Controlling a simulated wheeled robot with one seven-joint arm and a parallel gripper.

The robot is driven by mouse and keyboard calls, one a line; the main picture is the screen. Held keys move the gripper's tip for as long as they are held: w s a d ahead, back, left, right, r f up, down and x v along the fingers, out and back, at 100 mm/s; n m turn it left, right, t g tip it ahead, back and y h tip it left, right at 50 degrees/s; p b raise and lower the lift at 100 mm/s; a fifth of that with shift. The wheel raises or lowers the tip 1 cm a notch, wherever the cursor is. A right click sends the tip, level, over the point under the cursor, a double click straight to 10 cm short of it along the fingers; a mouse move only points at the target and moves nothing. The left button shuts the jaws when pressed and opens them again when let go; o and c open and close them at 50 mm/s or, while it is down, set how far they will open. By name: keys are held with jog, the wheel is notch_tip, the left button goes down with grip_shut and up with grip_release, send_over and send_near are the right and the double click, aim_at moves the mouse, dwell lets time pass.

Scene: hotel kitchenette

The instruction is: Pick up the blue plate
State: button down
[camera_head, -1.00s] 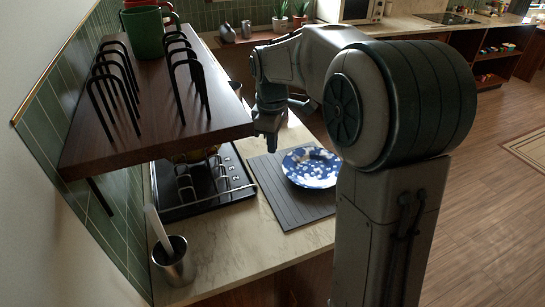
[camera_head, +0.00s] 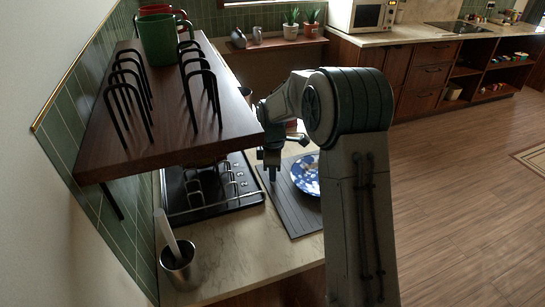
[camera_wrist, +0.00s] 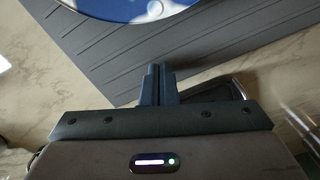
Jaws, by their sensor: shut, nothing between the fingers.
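The blue plate (camera_head: 306,174) has white blotches and lies on a dark grooved mat (camera_head: 291,213) on the counter. My arm hides its right part in the head view. In the wrist view the plate (camera_wrist: 128,8) shows only as a strip of rim at the top edge. My gripper (camera_head: 273,176) points down over the mat's left side, to the left of the plate and apart from it. In the wrist view my gripper's fingertips (camera_wrist: 158,70) are together with nothing between them.
A wooden shelf (camera_head: 170,120) with black wire racks and a green mug (camera_head: 158,40) overhangs the counter at left. A black cooktop (camera_head: 210,187) lies left of the mat. A metal cup (camera_head: 180,265) holding a utensil stands at the front left.

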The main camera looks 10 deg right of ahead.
aim_at(302, 178)
jog(key=d, duration=0.1)
jog(key=d+p, duration=0.1)
jog(key=d, duration=0.1)
jog(key=shift+s+d+r, duration=0.15)
jog(key=shift+s+d, duration=0.15)
jog(key=shift+s, duration=0.05)
jog(key=shift+d, duration=0.2)
jog(key=shift+s+d, duration=0.25)
jog(key=shift+d, duration=1)
jog(key=shift+s+d, duration=0.25)
jog(key=shift+d, duration=0.95)
